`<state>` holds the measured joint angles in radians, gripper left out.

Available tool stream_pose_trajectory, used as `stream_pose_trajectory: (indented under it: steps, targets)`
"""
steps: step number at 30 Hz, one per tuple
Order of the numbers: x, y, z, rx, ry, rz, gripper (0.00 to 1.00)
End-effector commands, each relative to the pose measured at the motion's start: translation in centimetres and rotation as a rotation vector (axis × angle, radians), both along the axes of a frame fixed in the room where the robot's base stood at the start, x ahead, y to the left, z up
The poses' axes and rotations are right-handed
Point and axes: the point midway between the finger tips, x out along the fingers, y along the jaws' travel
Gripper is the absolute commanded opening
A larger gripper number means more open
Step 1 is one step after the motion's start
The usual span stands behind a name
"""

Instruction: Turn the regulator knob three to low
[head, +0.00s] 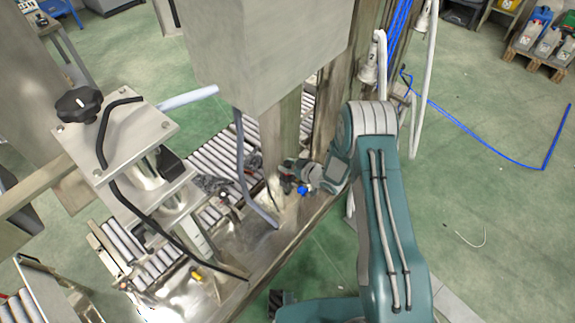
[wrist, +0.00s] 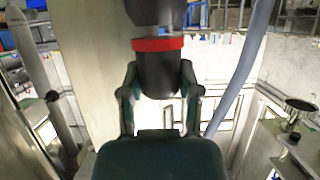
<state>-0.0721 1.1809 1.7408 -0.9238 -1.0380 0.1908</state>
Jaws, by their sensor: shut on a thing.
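A dark round knob (wrist: 158,76) with a red ring above it hangs at the top middle of the wrist view. I take it for a regulator knob, but no number or low mark is readable. My gripper (wrist: 160,84) has one finger on each side of the knob and is shut on it. In the head view my gripper (head: 300,174) is by the machine frame, below the large grey box. The knob is small there and mostly hidden by my gripper.
A grey box (head: 262,50) hangs close above my gripper. A grey hose (head: 240,150) hangs to its left, also seen in the wrist view (wrist: 245,65). A roller conveyor (head: 210,160) lies behind. A black star knob (head: 78,103) tops a plate at left. Green floor is open at right.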

Motion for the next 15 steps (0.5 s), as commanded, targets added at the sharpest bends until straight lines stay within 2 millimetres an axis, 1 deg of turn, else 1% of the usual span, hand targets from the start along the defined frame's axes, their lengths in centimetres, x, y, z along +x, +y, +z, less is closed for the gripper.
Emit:
stream_pose_trajectory:
  steps: [1, 6, 15]
  targets:
    - [0.29, 0.02, 0.21, 0.003, -0.008, 0.025, 0.00]
    - [0.25, 0.01, 0.19, 0.001, -0.007, 0.087, 0.00]
    - [0.20, 0.03, 0.19, 0.000, -0.006, 0.101, 0.00]
